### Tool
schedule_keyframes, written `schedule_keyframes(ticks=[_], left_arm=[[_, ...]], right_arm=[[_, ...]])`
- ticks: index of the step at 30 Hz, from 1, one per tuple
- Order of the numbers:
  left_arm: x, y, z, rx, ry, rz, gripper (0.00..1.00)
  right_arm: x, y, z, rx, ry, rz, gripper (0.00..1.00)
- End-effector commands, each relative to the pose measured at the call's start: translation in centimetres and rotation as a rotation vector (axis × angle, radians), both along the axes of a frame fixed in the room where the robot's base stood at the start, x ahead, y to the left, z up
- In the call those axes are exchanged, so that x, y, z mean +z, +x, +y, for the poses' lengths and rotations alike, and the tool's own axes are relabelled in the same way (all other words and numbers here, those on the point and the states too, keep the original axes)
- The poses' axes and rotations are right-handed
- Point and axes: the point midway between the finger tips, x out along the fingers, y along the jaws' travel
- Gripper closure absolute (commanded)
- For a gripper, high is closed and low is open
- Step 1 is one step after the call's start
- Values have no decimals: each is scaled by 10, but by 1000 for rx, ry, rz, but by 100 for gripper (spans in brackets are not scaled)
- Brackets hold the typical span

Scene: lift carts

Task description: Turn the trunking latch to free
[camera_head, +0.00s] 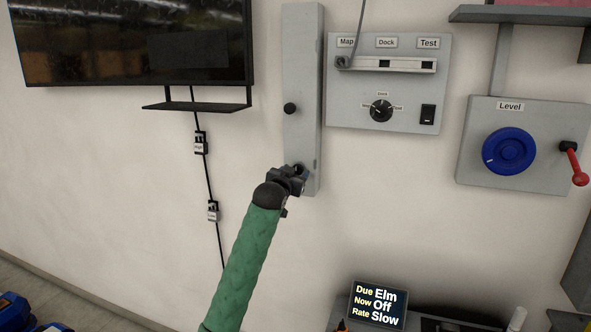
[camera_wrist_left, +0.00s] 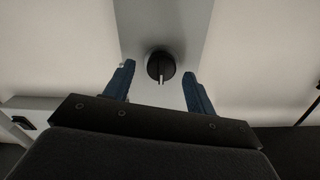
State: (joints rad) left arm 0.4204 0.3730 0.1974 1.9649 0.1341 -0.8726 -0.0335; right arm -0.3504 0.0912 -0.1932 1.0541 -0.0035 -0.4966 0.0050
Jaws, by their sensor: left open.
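The trunking (camera_head: 303,75) is a tall grey vertical strip on the wall in the head view. A round black knob (camera_head: 290,108) sits on its left edge about halfway up. My left gripper (camera_head: 298,172) is at the strip's lower end, in front of a dark round latch that it partly covers. In the left wrist view the latch (camera_wrist_left: 161,66) is a black disc with a raised bar and a pale mark pointing down. The two blue fingers of my left gripper (camera_wrist_left: 160,88) are open, one on each side of the latch, apart from it.
Right of the trunking is a panel (camera_head: 340,115) with Map, Dock and Test labels, a slot, a dial and a switch. Farther right is a Level box (camera_head: 475,165) with a blue wheel and red lever. A screen (camera_head: 125,40) hangs at left. A lit display (camera_head: 378,305) stands below.

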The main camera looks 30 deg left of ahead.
Motion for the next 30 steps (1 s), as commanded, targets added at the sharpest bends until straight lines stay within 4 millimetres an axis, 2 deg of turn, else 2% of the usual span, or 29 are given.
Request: schedule_keyframes(ticks=[4,13,14,18,21,30], left_arm=[[0,7,2,0,0,1,44],[-1,9,2,0,0,1,44],[-1,9,2,0,0,1,46],[-1,9,2,0,0,1,74],[-1,9,2,0,0,1,89],[-1,9,3,0,33,9,89]], right_arm=[[-3,-5,-3,2,-2,-1,64],[-5,-6,-3,2,-2,-2,64],[-5,-6,-3,2,-2,-2,64],[-5,-5,-4,1,-3,-3,64],[-5,-4,-5,1,-4,-4,64],[-5,-4,-5,1,-4,-4,64]])
